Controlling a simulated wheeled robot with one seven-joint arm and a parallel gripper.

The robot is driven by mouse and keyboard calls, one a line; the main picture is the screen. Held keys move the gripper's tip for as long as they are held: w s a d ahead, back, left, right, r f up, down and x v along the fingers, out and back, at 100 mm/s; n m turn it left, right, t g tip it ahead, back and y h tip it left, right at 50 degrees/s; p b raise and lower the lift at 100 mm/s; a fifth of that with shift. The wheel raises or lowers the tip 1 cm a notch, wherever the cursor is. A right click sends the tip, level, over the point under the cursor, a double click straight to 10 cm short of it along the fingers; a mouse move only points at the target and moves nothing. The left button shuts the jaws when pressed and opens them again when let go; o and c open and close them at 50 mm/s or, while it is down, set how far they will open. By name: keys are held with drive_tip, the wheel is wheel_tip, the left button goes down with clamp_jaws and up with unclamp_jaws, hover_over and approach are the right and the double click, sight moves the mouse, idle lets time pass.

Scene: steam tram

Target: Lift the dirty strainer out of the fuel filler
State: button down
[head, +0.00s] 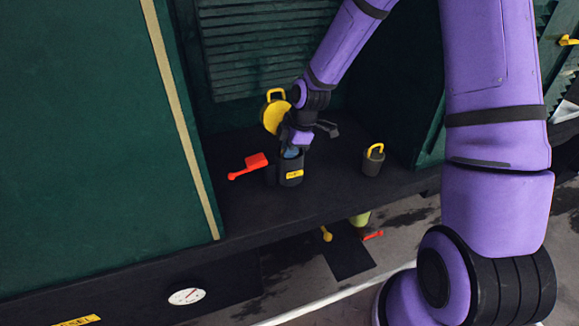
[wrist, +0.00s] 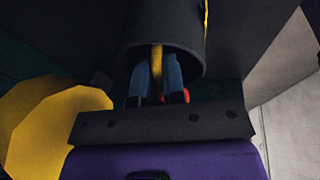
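The fuel filler (head: 291,170) is a dark upright cylinder with a yellow label on the deck. In the wrist view its dark round mouth (wrist: 135,40) surrounds my fingertips. My gripper (head: 291,152) points down into it from above. In the wrist view my gripper's two bluish fingers (wrist: 157,75) stand on either side of a yellow bar (wrist: 156,62), the dirty strainer's handle, with no clear gap. The strainer's body is hidden inside the filler. A round yellow cap (head: 273,117) with a loop stands open behind the filler, and it also shows in the wrist view (wrist: 60,125).
A dark pot-like piece with a yellow loop handle (head: 373,161) stands to the right on the deck. A red-handled tool (head: 248,167) lies left of the filler. A green wall (head: 100,140) rises at left and louvres (head: 265,50) stand behind. The deck's front is clear.

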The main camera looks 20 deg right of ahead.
idle(0.4)
wheel_tip(320, 180, up, 18)
idle(0.7)
